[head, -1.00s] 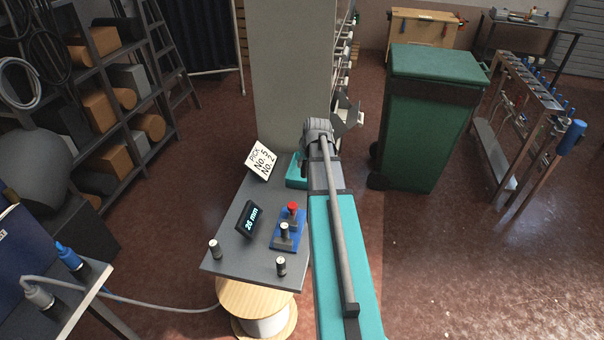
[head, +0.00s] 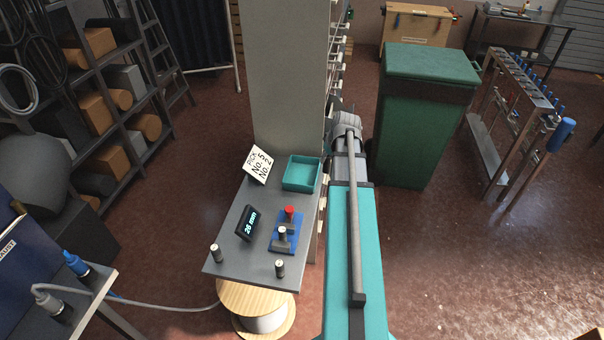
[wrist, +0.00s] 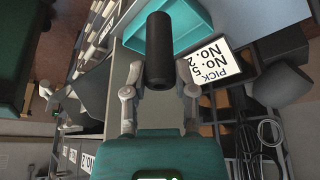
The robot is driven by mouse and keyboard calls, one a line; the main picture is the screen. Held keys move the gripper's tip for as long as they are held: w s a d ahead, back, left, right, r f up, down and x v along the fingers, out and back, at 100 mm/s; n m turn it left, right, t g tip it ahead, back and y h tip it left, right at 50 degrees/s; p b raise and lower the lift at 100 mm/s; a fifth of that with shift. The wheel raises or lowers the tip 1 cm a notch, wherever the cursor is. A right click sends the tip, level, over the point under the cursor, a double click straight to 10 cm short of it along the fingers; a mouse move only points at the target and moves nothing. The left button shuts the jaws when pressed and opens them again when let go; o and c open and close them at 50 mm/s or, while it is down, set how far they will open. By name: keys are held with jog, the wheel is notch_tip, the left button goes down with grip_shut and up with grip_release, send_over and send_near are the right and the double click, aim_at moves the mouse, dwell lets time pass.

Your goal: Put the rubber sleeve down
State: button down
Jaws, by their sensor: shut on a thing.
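The rubber sleeve (wrist: 158,50) is a black cylinder seen in the wrist view, standing out beyond my gripper's fingertips. My gripper (wrist: 159,92) is shut on its near end, one finger on each side. The teal tray (wrist: 192,22) lies beyond the sleeve in that view; I cannot tell the height between them. In the head view the tray (head: 300,187) sits at the far end of the grey table and looks empty. My arm reaches past the table's right side there, and it hides the gripper and the sleeve.
A white card (head: 257,163) reading "PICK No. 5 No. 2" stands left of the tray. A "26 mm" display (head: 247,223), a blue fixture (head: 287,234) and small dark cylinders share the table. A grey pillar (head: 287,75) and green bin (head: 425,115) stand close to my arm.

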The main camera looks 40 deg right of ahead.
dwell(0.4)
jog(key=w+f+b, duration=0.4)
jog(key=w, duration=0.5)
jog(key=b, duration=0.5)
send_over(302, 177)
jog(key=f, duration=0.5)
jog(key=shift+s, duration=0.4)
jog(key=shift+s+b+x, duration=0.2)
jog(key=shift+b+x, duration=0.8)
jog(key=shift+b, duration=0.05)
jog(key=shift+s+b+x, duration=0.2)
jog(key=shift+b+x, duration=0.8)
jog(key=shift+f, duration=0.3)
